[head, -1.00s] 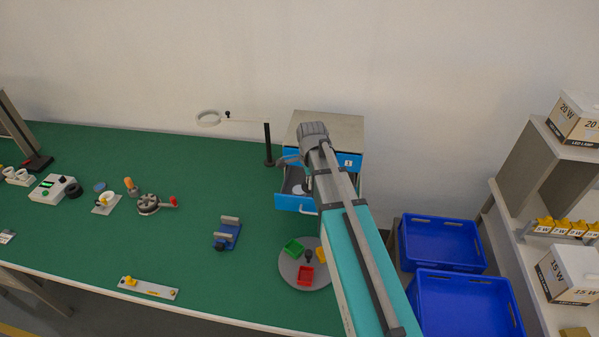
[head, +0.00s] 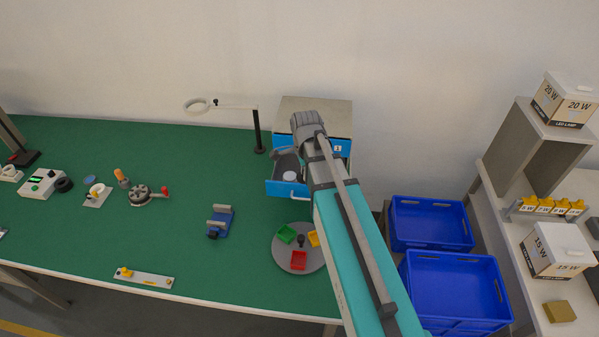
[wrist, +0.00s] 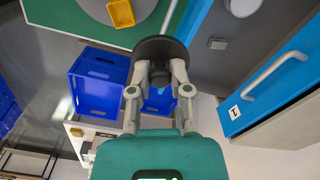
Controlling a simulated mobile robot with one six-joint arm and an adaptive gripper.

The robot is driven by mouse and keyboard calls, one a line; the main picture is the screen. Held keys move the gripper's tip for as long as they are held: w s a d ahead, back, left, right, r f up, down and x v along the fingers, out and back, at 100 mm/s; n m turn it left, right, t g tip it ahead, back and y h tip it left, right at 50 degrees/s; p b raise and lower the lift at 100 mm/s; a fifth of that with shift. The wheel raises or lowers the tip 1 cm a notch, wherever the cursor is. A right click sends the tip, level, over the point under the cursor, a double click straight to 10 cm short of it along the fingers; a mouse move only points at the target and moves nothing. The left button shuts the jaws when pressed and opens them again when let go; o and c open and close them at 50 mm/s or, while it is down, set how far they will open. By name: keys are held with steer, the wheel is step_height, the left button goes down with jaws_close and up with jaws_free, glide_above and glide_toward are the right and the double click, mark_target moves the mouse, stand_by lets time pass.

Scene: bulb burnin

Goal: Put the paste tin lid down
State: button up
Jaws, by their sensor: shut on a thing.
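My gripper (wrist: 160,80) is shut on a dark round lid (wrist: 158,48) in the wrist view. I take this to be the paste tin lid. The lid is held beside the open drawer (wrist: 205,12), apart from its blue front. A white round thing (wrist: 242,6) and a small grey block (wrist: 217,44) lie in the grey drawer. The white thing also shows in the head view (head: 290,176). In the head view my arm hides the lid and most of the gripper.
A shut blue drawer (head: 340,148) marked 1 sits above the open one. A round grey turntable (head: 283,262) with coloured trays stands near the table's front edge. Blue crates (head: 430,222) stand at right. A magnifier lamp post (head: 257,130) is left of the cabinet. The green table between has bare areas.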

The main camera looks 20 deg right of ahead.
steer(key=shift+f, duration=0.15)
step_height(320, 180, down, 6)
steer(key=b, duration=0.6)
steer(key=shift+s+r, duration=0.15)
steer(key=shift+r, duration=0.1)
steer(key=shift+s, duration=0.15)
